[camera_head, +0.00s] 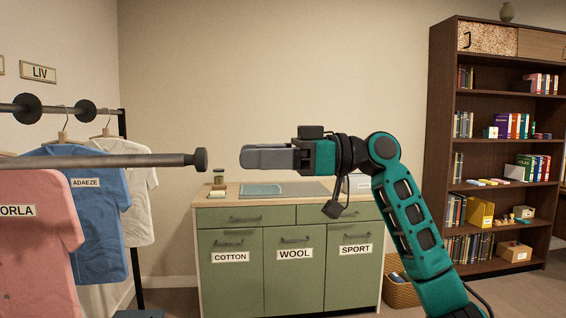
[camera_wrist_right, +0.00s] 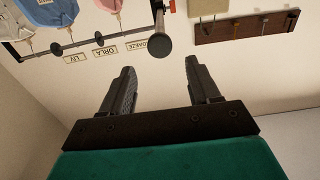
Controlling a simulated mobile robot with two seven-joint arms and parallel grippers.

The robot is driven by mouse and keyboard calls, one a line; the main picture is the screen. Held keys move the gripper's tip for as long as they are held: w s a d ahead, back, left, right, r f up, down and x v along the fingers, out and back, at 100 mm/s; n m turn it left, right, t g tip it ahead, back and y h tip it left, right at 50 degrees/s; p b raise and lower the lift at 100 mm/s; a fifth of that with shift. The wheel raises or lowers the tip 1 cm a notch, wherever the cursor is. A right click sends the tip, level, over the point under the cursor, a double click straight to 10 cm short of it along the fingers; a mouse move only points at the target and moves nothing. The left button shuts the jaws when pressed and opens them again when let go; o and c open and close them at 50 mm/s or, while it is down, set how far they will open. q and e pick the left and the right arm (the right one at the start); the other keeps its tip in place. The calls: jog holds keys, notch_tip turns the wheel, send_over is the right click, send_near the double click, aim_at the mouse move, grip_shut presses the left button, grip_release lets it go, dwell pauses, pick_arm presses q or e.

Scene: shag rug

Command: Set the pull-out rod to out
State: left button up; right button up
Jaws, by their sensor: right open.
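The pull-out rod (camera_head: 120,161) is a grey metal bar that comes in from the left edge and ends in a dark round knob (camera_head: 200,160). In the right wrist view the knob (camera_wrist_right: 156,47) shows just beyond the fingertips, roughly between them. My right gripper (camera_head: 243,157) points left at about the knob's height, with a gap between fingertips and knob. In the right wrist view its two fingers (camera_wrist_right: 160,69) are apart with nothing between them. My left gripper is not in view.
Shirts on hangers, blue (camera_head: 90,205), pink (camera_head: 38,240) and white (camera_head: 135,210), hang from a wall rail (camera_head: 58,109). A green cabinet (camera_head: 292,265) stands below and behind. A dark bookshelf (camera_head: 440,130) is at right. The air between gripper and knob is clear.

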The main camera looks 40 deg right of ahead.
jog(key=shift+v, duration=2.2)
